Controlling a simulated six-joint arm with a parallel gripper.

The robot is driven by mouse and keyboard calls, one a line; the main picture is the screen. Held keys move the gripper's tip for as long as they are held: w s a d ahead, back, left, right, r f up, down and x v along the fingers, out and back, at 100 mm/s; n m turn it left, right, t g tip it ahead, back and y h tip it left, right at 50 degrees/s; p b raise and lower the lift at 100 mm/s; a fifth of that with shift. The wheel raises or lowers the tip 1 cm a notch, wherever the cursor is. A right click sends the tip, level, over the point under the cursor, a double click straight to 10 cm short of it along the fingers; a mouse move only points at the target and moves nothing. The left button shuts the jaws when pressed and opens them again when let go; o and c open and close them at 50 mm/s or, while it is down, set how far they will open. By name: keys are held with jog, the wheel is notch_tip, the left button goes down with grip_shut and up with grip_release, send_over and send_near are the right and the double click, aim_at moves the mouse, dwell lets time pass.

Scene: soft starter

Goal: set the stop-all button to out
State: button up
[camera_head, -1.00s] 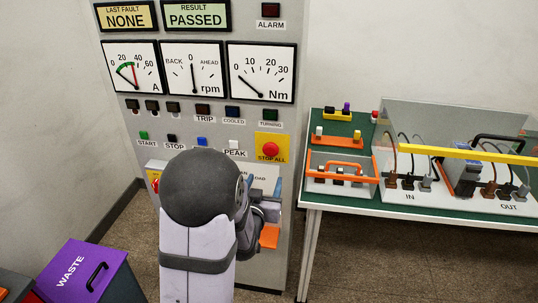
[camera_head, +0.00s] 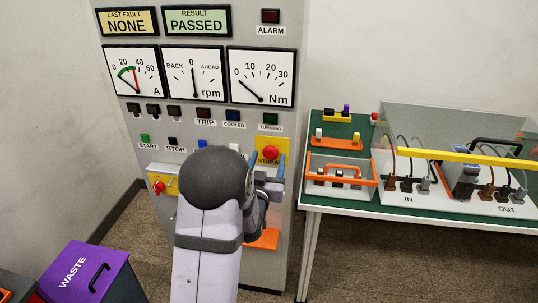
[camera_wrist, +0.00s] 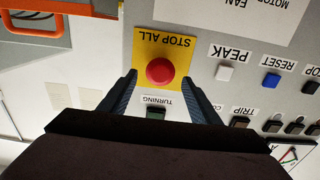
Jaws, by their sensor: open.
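The stop-all button is a round red knob (camera_wrist: 160,71) on a yellow plate labelled STOP ALL (camera_wrist: 184,20), upside down in the wrist view. In the head view the red button (camera_head: 270,153) sits at the right edge of the grey panel, its label partly hidden by my arm. My gripper (camera_wrist: 162,92) is open, its two dark fingers apart, one to each side of the button's lower area in the wrist view. The fingers do not visibly touch the button. Whether the button is in or out cannot be told.
A white button labelled PEAK (camera_wrist: 224,72) and a blue RESET button (camera_wrist: 271,81) lie beside it. A green lamp (camera_wrist: 156,112) is near the fingers. A red rotary switch (camera_head: 158,187) is on the panel's left. A table (camera_head: 340,205) with orange-handled parts stands at right.

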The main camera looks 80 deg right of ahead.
jog(key=shift+d, duration=0.9)
